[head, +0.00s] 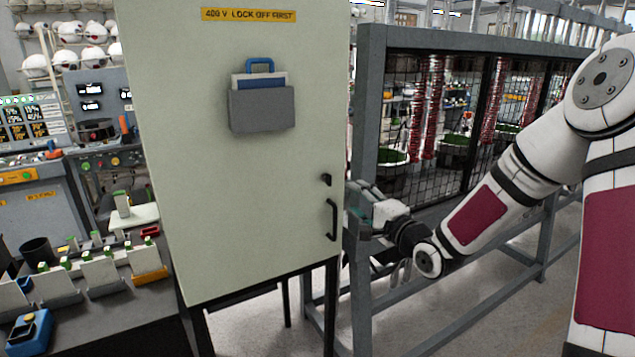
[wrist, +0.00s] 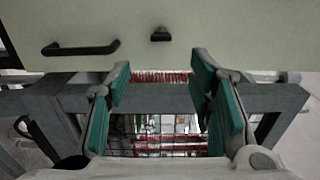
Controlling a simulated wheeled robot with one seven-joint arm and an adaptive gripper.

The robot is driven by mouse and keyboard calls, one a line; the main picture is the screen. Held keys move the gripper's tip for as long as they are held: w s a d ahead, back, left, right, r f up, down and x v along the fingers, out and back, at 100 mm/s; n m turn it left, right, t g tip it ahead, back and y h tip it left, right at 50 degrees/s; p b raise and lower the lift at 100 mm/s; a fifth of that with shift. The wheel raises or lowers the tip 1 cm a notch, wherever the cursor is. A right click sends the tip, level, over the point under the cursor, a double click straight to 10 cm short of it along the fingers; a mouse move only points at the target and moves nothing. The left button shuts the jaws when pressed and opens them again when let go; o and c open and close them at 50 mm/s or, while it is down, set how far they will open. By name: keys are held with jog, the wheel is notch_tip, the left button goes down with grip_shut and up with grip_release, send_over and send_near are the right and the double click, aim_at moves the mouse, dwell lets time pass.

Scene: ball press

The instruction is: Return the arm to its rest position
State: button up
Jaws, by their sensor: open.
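My arm reaches in from the right in the head view, white with dark red panels. My gripper (head: 362,212) is just right of the cabinet door's handle edge, partly hidden there. In the wrist view my gripper (wrist: 160,85) is open, its two green-padded fingers apart with nothing between them. The pale green cabinet door (head: 240,200) fills the middle of the head view. Its black handle (head: 332,220) shows at its right edge, and the handle also shows at upper left in the wrist view (wrist: 80,49). The fingers are apart from the handle.
A grey-framed mesh guard (head: 455,130) stands behind my arm and gripper. A bench (head: 110,315) with several small holders lies at lower left. A dark latch (head: 325,179) sits above the handle. Open floor (head: 490,310) shows below the arm.

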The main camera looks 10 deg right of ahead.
jog(key=s+a+r+n+g+h, duration=0.1)
jog(key=s+n+g, duration=0.3)
jog(key=s, duration=0.8)
jog(key=s+a+r+n+g+h, duration=0.1)
jog(key=s+r+n+g+h, duration=0.1)
jog(key=s, duration=1)
jog(key=s+a+r+n+g+h, duration=0.2)
jog(key=s+r+n+g, duration=0.3)
jog(key=s, duration=0.8)
jog(key=n, duration=0.3)
jog(key=shift+n+g+h+b, duration=0.3)
